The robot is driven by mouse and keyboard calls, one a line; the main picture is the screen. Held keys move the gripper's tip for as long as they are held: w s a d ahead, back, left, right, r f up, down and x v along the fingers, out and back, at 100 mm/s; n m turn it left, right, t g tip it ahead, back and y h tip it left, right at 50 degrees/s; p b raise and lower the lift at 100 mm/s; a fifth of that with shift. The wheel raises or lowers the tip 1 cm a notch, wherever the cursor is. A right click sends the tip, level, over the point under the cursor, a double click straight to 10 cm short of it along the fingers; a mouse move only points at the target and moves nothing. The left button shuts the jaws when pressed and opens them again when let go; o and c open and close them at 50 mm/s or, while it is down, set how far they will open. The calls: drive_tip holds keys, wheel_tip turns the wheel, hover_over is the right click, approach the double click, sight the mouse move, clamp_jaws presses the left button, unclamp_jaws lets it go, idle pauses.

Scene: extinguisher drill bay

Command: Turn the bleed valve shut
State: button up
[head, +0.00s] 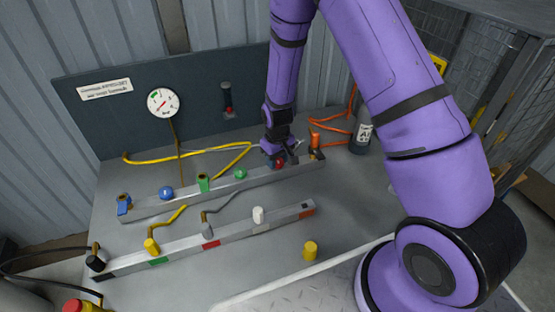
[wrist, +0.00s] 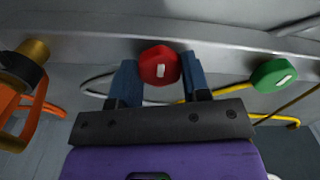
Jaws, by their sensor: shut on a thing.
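A red round knob (wrist: 158,62) with a short white mark sits on the grey rail (head: 262,183). I take it for the bleed valve, though I read no label on it. My gripper (wrist: 160,78) has its two blue fingers on either side of the red knob, shut on it. The white mark stands nearly upright in the wrist view. In the head view my gripper (head: 279,158) reaches down to the rail's right part and mostly hides the red knob. A green knob (wrist: 275,74) and a blue knob (head: 166,192) sit on the same rail.
An orange coupling (head: 316,148) with an orange hose stands close right of my gripper. A green coupling (head: 203,182) and a blue coupling (head: 123,204) are further left. A gauge (head: 163,102) hangs on the back panel. A front rail (head: 185,252) carries hose ends; a yellow cap (head: 310,250) stands apart.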

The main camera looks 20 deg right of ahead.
sight(278, 161)
idle(0.4)
drive_tip(key=o, duration=0.9)
drive_tip(key=shift+o, duration=0.2)
wheel_tip(278, 161, up, 11)
idle(0.4)
